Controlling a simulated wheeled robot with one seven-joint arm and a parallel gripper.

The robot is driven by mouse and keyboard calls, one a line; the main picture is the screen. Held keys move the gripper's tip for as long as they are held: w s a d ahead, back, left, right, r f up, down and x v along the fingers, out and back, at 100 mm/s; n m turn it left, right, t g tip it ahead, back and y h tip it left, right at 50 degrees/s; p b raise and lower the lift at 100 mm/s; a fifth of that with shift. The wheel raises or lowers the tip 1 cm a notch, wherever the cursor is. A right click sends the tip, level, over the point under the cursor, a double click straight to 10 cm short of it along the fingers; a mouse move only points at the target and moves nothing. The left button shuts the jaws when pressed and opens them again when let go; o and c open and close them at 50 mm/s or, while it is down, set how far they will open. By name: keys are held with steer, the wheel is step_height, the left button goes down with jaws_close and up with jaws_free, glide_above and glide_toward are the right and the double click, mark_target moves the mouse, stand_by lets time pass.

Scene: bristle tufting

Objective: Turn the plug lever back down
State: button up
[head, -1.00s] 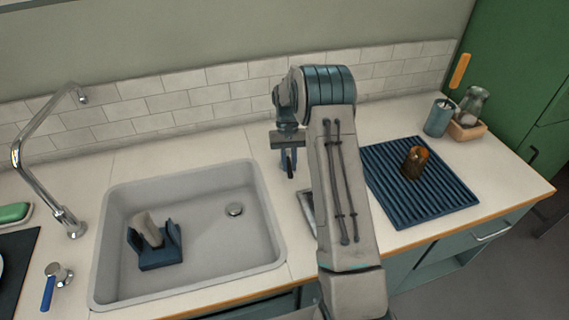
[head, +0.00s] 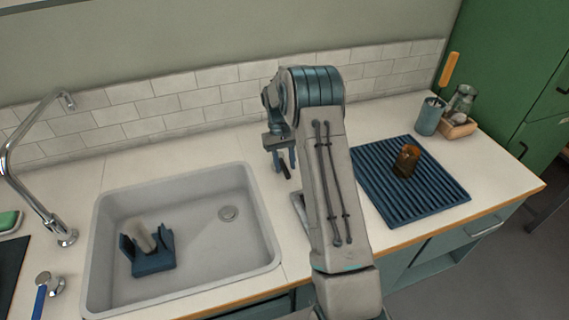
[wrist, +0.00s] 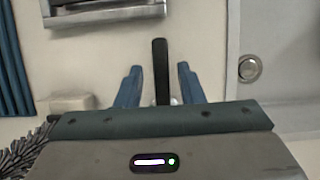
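The plug lever, a dark narrow handle (wrist: 161,70), shows in the wrist view between my fingers, on the pale counter beside the sink (wrist: 285,105). In the head view the dark lever (head: 286,172) shows by my fingertips, right of the sink. My gripper (wrist: 160,84) is open, with one blue finger on each side of the lever and a visible gap to both. It also shows in the head view (head: 281,163), low over the counter. The lever's base is partly hidden by my gripper, and its exact tilt is hard to tell.
A blue holder (head: 153,263) with a pale object stands in the sink. A metal-framed tray (wrist: 105,14) lies near the lever, partly behind my arm. A ribbed blue mat (head: 425,197) with an amber glass (head: 406,160) is to the right. Grey bristles (wrist: 18,158) show beside my gripper.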

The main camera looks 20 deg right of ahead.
stand_by(0.3)
steer(key=v, duration=1.3)
steer(key=shift+r+b, duration=0.3)
steer(key=shift+w, duration=0.1)
steer(key=s+a+r+t, duration=0.2)
steer(key=s+r, duration=0.4)
steer(key=s, duration=0.1)
steer(key=s+a+r+t, duration=0.1)
steer(key=s+a+r, duration=0.2)
steer(key=s+r, duration=0.3)
steer(key=s+a+f+t, duration=0.1)
steer(key=s+f+t, duration=0.1)
steer(key=s, duration=0.9)
steer(key=s+a+f+t, duration=0.1)
steer(key=s+f+t, duration=0.1)
steer(key=s, duration=0.9)
steer(key=shift+s+a+f, duration=0.2)
steer(key=shift+a+f, duration=0.2)
steer(key=shift+f, duration=0.25)
